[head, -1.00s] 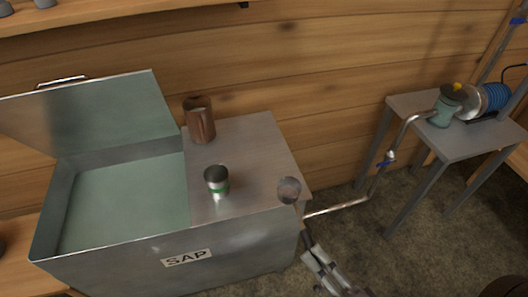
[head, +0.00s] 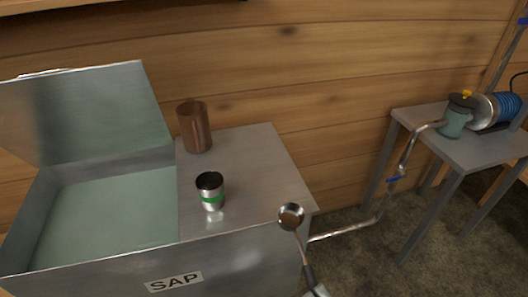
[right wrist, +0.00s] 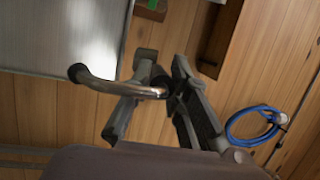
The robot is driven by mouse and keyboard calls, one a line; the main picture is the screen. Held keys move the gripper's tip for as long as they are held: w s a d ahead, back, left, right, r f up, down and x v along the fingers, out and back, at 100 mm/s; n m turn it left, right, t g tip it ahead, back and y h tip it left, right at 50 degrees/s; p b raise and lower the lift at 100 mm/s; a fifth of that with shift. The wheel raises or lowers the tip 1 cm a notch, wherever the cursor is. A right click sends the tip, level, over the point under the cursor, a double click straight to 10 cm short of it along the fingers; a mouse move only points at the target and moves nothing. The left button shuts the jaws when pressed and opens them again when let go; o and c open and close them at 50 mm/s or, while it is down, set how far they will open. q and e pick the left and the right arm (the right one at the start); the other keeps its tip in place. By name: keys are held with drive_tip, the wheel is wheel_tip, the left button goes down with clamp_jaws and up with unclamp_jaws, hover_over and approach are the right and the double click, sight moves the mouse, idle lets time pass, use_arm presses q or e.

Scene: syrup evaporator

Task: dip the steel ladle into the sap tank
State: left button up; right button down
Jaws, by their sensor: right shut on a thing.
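The steel ladle (head: 303,250) is in the head view, in front of the right front corner of the tank's top. Its round bowl shows its hollow side and its handle slopes down to the right. My right gripper (head: 318,291) is shut on the handle at the bottom edge, mostly cut off. In the right wrist view the gripper (right wrist: 160,88) has a bent metal bar at its fingers; I cannot tell which part it is. The sap tank (head: 225,258), labelled SAP, stands left with its lid (head: 85,115) raised and its basin open. My left gripper is not in view.
A steel can with a green band (head: 210,192) and a brown cylinder (head: 194,127) stand on the tank's flat top. A pipe (head: 345,231) runs from the tank's right side to a pump (head: 455,118) on a small table (head: 455,150). A wooden wall is behind.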

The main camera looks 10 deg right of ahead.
drive_tip(key=w+a+p, duration=0.1)
drive_tip(key=w+a, duration=0.2)
drive_tip(key=a, duration=0.9)
drive_tip(key=w+a, duration=0.3)
drive_tip(key=a, duration=1)
drive_tip(key=shift+p, duration=0.4)
drive_tip(key=shift+r, duration=0.1)
